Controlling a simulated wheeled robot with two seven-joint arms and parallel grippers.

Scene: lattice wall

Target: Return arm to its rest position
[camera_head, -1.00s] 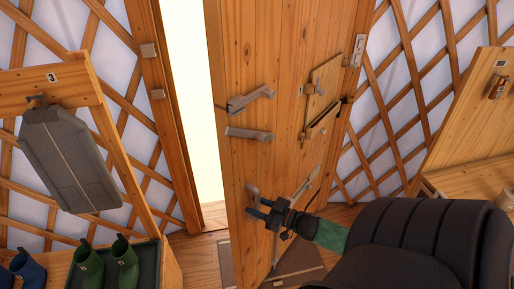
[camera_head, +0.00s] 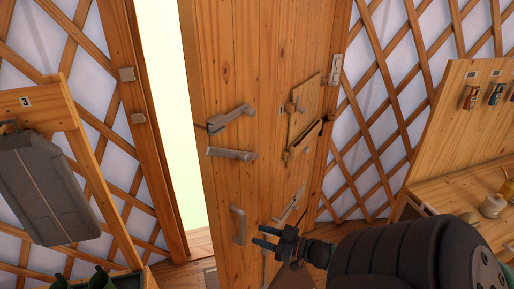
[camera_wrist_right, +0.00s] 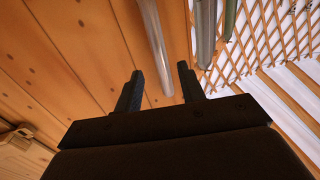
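My right gripper (camera_head: 268,238) is in front of the lower part of the wooden door, just right of a grey vertical pull handle (camera_head: 238,224). In the head view there is a gap between its fingers and that handle. In the right wrist view, its two dark fingers (camera_wrist_right: 160,88) stand apart with nothing between their tips. A pale bar (camera_wrist_right: 155,45) lies beyond them. My right arm (camera_head: 400,255) reaches in from the lower right. My left gripper is not in either view.
The wooden door (camera_head: 250,60) stands ajar, with a bright opening at its left. Lever handles (camera_head: 232,154) stick out from it. A grey case (camera_head: 45,190) hangs on a wooden rack at left. A wooden bench (camera_head: 460,190) with small jars stands at right.

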